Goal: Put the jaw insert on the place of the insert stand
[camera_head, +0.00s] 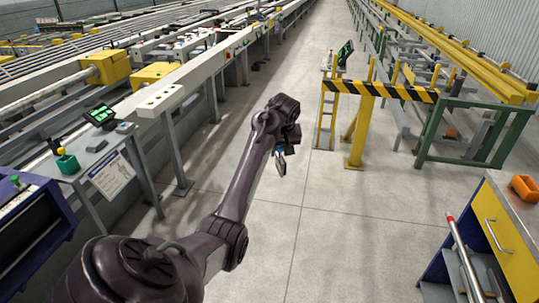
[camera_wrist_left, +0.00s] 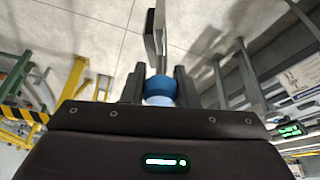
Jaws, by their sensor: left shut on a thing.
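My left gripper (camera_head: 281,158) hangs in the air over the open floor aisle, at the end of my dark arm. In the left wrist view its two dark fingers (camera_wrist_left: 159,84) are shut on what looks like the jaw insert (camera_wrist_left: 158,88). It shows a blue rounded part between the fingers and a grey flat plate reaching out past them. In the head view only a small blue and grey bit of it shows below the gripper. I cannot make out an insert stand for certain in either view. My right gripper is out of view.
A striped yellow-black barrier (camera_head: 380,91) stands ahead right. A cabinet with a yellow drawer (camera_head: 495,235) is at lower right. The middle floor is clear.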

